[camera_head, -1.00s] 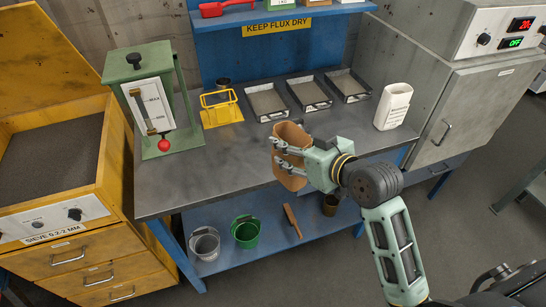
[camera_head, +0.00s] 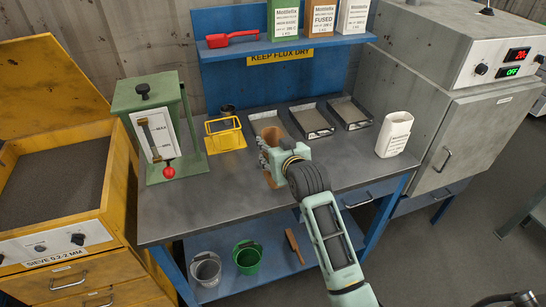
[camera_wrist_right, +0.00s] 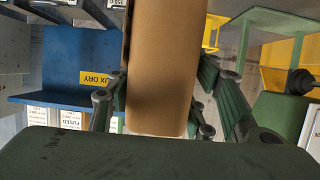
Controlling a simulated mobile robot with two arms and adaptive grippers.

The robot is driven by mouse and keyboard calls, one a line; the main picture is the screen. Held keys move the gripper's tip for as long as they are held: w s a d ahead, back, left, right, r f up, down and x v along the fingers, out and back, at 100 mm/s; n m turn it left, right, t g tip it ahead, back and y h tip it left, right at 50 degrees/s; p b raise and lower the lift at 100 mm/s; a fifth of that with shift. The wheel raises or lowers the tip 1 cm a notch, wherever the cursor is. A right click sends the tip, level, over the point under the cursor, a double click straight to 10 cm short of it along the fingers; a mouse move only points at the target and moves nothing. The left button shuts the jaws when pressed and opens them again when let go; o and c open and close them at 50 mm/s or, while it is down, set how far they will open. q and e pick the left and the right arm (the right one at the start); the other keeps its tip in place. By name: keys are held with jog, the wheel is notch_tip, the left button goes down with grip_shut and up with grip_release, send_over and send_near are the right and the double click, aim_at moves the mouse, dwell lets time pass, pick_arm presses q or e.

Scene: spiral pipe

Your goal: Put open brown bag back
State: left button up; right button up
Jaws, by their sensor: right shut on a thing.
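My right gripper (camera_head: 278,158) is shut on the brown bag (camera_head: 270,135), over the rear part of the metal bench. The bag's top shows above the fingers in the head view, and a strip shows below them. It overlaps the leftmost dark tray in the picture; I cannot tell its height above the bench. In the right wrist view the bag (camera_wrist_right: 162,70) fills the middle between the finger linkages. My left gripper is not in view.
A blue shelf (camera_head: 245,46) above the bench carries a red scoop (camera_head: 232,38) and green, brown and white Mottlefix packs. Two dark trays (camera_head: 311,121), a white container (camera_head: 394,134), a yellow holder (camera_head: 225,134) and a green stand stand around. The bench front is clear.

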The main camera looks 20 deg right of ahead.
jog(key=shift+x, duration=0.75)
jog(key=shift+a+f+p, duration=0.1)
jog(key=shift+f+p, duration=0.4)
jog(key=shift+f, duration=1.7)
jog(key=o, duration=1.3)
jog(key=shift+o, duration=0.2)
jog(key=b+v, duration=0.1)
jog(key=v, duration=1.1)
